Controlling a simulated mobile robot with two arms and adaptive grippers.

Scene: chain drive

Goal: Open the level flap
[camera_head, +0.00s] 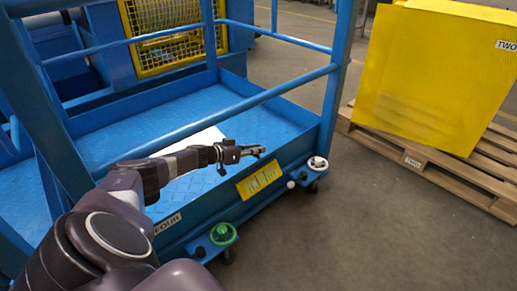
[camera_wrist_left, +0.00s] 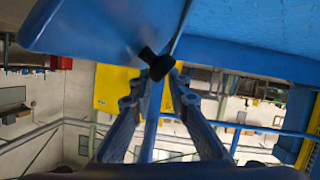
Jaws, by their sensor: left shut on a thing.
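My left gripper (camera_head: 258,151) is at the near edge of the blue platform, just above a yellow panel (camera_head: 260,179) with markings on the platform's side. I cannot tell from the markings whether this panel is the level flap. In the left wrist view my left gripper (camera_wrist_left: 160,78) is shut on a small black knob (camera_wrist_left: 155,62). The knob is beside a smooth blue plate (camera_wrist_left: 95,28), which fills the upper left. The fingers partly hide the knob. My right gripper is not in view.
A green knob (camera_head: 223,233) and a white knob (camera_head: 318,163) stand on the platform's near-side brackets. A yellow box (camera_head: 425,75) rests on a wooden pallet (camera_head: 440,172). The front floor is clear.

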